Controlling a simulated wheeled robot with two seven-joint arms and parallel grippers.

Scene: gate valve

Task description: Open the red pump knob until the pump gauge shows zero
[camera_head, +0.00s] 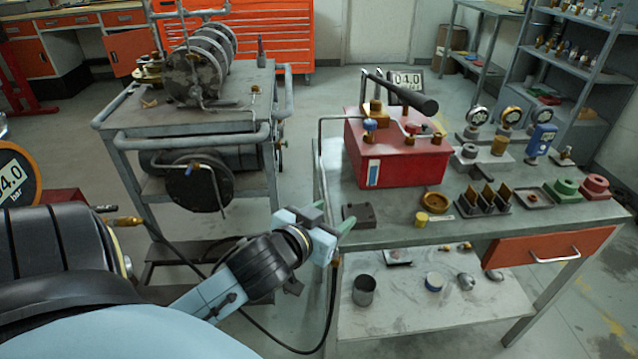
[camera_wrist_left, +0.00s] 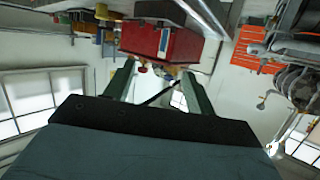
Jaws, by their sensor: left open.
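The red pump box (camera_head: 398,158) stands on the grey workbench's left part, with a black lever handle (camera_head: 405,95) over it. A small red knob (camera_head: 411,128) shows on top; it is too small to tell how far it is turned. My left gripper (camera_head: 335,217) is open and empty at the bench's left front corner, apart from the pump. In the left wrist view the pump box (camera_wrist_left: 160,40) appears upside down beyond the open fingers (camera_wrist_left: 157,85). My right gripper is not visible.
A blue knob (camera_head: 370,125) sits at the pump's left. A dark block (camera_head: 358,215) and brass parts lie on the bench (camera_head: 400,235) in front. A cart (camera_head: 200,110) with tanks stands left. A large gauge (camera_head: 10,175) at the left edge reads 04.0 bar.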

